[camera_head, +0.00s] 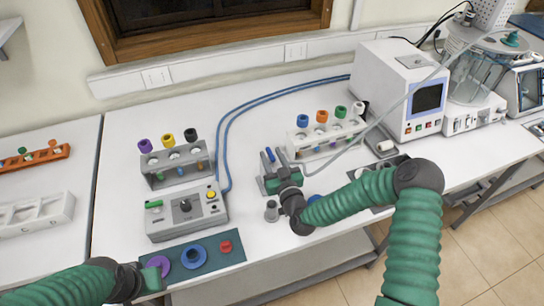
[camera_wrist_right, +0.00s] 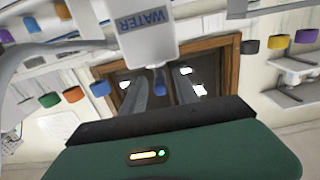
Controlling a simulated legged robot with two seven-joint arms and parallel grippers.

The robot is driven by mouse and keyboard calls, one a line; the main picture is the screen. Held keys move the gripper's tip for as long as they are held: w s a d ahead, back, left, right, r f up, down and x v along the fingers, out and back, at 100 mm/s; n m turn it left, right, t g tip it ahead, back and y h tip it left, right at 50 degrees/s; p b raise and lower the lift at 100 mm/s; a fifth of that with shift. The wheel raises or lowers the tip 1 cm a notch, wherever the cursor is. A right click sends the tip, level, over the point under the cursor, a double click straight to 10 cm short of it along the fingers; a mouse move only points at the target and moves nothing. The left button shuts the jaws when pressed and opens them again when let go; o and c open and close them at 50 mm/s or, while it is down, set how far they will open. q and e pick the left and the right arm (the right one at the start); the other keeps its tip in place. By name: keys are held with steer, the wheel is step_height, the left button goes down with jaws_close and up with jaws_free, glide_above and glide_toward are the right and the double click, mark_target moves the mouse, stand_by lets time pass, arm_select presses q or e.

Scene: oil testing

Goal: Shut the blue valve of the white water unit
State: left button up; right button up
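The white water unit (camera_wrist_right: 148,32), with a blue "WATER" label, fills the top middle of the right wrist view. Its blue valve (camera_wrist_right: 160,84) hangs just below it, between the two dark fingers of my right gripper (camera_wrist_right: 163,82). The fingers are spread, one on each side, with gaps to the valve. In the head view my right gripper (camera_head: 271,160) is over the middle of the bench, with blue showing at its fingertips; the white unit is hard to make out there. My left gripper (camera_head: 154,276) is at the lower left by a mat; its fingers are unclear.
A grey control box (camera_head: 188,210) and a rack with capped tubes (camera_head: 174,165) stand left of my right gripper. A white rack (camera_head: 326,133) stands behind it. A white machine with a screen (camera_head: 402,90) is at the back right. Blue hoses (camera_head: 270,97) cross the bench.

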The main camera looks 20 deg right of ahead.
jaws_close()
